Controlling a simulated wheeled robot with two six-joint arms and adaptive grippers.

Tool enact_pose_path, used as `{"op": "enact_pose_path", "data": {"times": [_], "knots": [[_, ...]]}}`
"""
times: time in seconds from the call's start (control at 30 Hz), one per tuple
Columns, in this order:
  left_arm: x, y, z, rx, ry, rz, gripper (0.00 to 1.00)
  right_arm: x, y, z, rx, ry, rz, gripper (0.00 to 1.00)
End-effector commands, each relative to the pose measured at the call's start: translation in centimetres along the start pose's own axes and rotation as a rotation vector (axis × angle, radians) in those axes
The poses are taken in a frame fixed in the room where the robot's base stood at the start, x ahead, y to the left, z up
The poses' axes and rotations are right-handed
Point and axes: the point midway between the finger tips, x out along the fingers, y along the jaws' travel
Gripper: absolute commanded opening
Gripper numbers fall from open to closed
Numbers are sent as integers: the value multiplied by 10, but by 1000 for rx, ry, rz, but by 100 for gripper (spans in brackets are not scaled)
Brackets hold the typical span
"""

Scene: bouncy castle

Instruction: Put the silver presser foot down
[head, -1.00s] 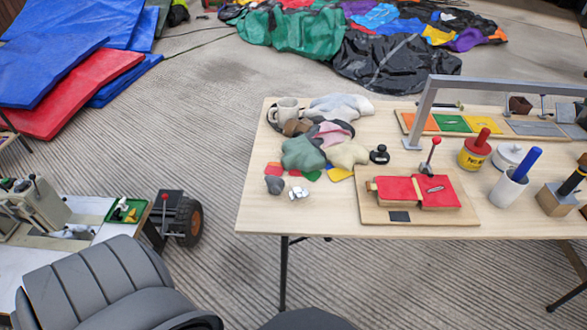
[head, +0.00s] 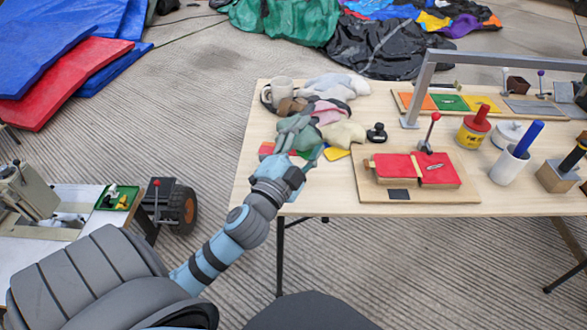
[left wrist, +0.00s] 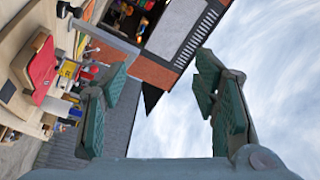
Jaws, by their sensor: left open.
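My left gripper (head: 298,142) is open and empty, with green fingers spread over the left part of the table, in front of the heap of cloth. In the left wrist view its fingers (left wrist: 165,110) stand wide apart with nothing between them. I cannot clearly make out the silver presser foot now. A small silver piece lay at the table's front left; my left wrist now covers that place. A thin silver item (head: 433,168) lies on the red pad (head: 400,167). My right gripper is not in view.
A metal frame (head: 425,80) stands behind.

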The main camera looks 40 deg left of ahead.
Motion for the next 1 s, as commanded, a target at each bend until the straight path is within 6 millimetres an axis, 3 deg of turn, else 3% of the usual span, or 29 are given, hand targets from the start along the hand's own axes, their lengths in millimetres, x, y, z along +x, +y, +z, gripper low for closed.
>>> {"op": "enact_pose_path", "data": {"times": [0.03, 0.1, 0.17, 0.2, 0.23, 0.27, 0.33, 0.4, 0.5, 0.57, 0.63, 0.9, 1.0], "knots": [[15, -24, -37, 145, 178, -83, 55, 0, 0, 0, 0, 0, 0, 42], [22, -43, -99, 425, 486, -185, 55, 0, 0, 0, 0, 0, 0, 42], [16, -35, -143, 736, 774, -227, 55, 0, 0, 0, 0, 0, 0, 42], [10, -16, -155, 979, 966, -210, 55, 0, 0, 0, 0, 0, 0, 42], [7, 1, -152, 1165, 1098, -165, 55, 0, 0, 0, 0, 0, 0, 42], [6, 16, -136, 1345, 1212, -91, 55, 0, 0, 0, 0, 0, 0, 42], [9, 32, -74, 1694, 1394, 168, 55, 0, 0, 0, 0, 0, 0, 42], [9, 18, -6, 1909, 1472, 475, 55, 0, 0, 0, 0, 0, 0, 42], [0, -17, 59, 2024, 1489, 831, 55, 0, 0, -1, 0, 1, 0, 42], [-6, -30, 79, 2037, 1484, 952, 55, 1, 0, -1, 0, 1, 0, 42], [-9, -28, 91, 2037, 1482, 1015, 55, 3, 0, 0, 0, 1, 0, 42], [0, 37, 114, 2034, 1487, 1020, 55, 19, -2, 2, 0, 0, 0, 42], [3, 49, 117, 2036, 1486, 1019, 55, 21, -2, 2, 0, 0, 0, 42]]}}
